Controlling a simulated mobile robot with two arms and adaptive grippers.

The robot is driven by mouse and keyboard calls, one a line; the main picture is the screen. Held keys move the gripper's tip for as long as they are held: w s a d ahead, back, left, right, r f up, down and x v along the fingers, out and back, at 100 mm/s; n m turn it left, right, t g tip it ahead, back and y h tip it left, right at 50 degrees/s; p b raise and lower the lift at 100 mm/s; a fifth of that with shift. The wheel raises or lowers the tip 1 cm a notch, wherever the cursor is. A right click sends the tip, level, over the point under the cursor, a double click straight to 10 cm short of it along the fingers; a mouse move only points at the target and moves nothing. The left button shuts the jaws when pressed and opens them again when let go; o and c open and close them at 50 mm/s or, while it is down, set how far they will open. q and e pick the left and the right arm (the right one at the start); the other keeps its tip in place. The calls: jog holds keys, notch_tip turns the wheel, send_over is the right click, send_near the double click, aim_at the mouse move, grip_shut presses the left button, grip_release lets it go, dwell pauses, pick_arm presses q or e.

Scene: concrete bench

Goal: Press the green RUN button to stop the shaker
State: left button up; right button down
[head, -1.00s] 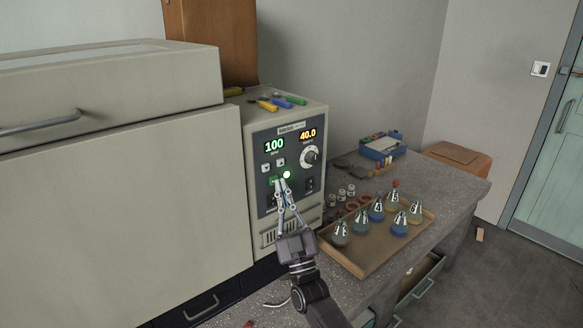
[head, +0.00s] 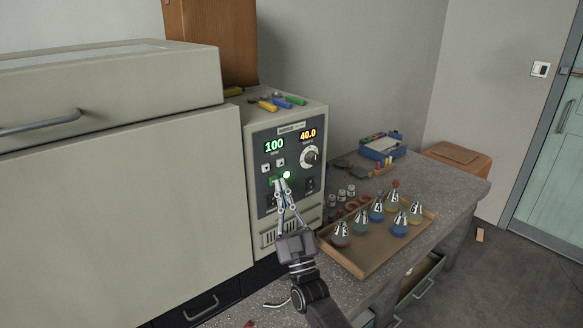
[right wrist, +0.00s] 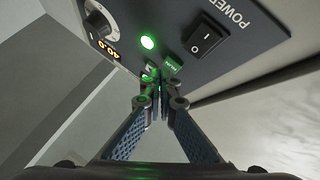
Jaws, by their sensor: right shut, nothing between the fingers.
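The shaker's control panel (head: 293,160) shows a green 100 display (head: 274,146) and an orange 40.0 display (head: 308,134). The green RUN button (head: 274,181) sits low on the panel's left side, partly behind my fingers; it also shows in the right wrist view (right wrist: 173,65). A green lamp (head: 287,174) beside it is lit. My right gripper (head: 281,183) is shut and empty, with its fingertips right at the button. In the right wrist view the fingertips (right wrist: 158,84) lie close beside it; I cannot tell whether they touch. My left gripper is out of view.
A black POWER switch (right wrist: 207,38) and a round knob (head: 310,155) are near the fingers. A tray (head: 375,262) with several flasks stands to the right on the bench. Tools (head: 281,103) lie on top of the control box.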

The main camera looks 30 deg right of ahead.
jog(key=shift+w, duration=0.45)
dwell(0.3)
jog(key=shift+s, duration=0.5)
jog(key=s+p, duration=0.3)
jog(key=s, duration=0.3)
jog(key=shift+d, duration=0.2)
dwell(0.9)
